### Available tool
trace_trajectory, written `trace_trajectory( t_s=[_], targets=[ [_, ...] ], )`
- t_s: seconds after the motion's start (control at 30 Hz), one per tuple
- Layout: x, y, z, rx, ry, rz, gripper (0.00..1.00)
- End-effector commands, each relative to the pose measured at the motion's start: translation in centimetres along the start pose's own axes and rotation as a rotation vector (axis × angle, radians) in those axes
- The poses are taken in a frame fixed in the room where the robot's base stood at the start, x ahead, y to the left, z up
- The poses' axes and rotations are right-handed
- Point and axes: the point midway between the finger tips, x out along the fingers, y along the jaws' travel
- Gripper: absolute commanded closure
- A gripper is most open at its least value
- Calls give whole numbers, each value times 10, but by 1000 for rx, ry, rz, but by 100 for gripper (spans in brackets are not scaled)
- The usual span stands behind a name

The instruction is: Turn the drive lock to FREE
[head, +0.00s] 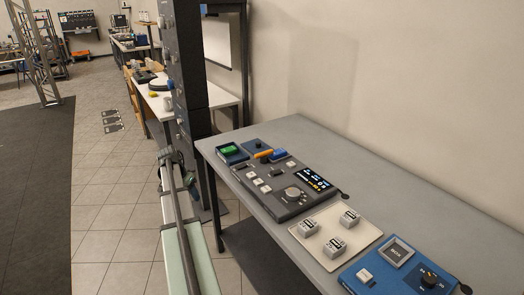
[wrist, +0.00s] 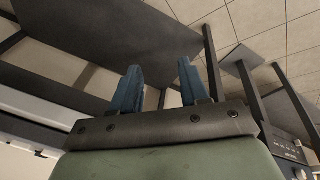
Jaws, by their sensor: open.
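I cannot tell for sure which control is the drive lock, as no label reading FREE is legible. A black rotary knob (head: 428,276) sits on the blue box (head: 372,288) at the front right of the grey bench. A round silver dial (head: 294,194) and a small dark knob (head: 276,171) are on the dark console (head: 285,209). My gripper (wrist: 160,76) shows in the wrist view with its two blue fingers apart and nothing between them. It is away from the controls, and its fingers are not clearly visible in the head view.
The grey bench (head: 390,190) has a clear back half along the wall. A cream plate (head: 312,252) with several grey blocks lies between console and blue box. A green-topped box (head: 230,152) and another blue box (head: 257,145) stand beyond the console. Dark legs (wrist: 213,62) and panels surround my gripper.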

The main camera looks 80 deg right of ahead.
Motion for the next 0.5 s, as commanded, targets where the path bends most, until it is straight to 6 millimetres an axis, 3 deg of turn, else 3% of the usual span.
trace_trajectory(
  t_s=[0.03, 0.2, 0.4, 0.5],
  targets=[
    [-16, 14, -28, 56, 13, -2, 55],
    [-64, 70, -97, 235, 52, -2, 55],
    [-121, 147, -166, 441, 97, 1, 55],
    [-146, 182, -189, 526, 117, 1, 55]
  ],
)
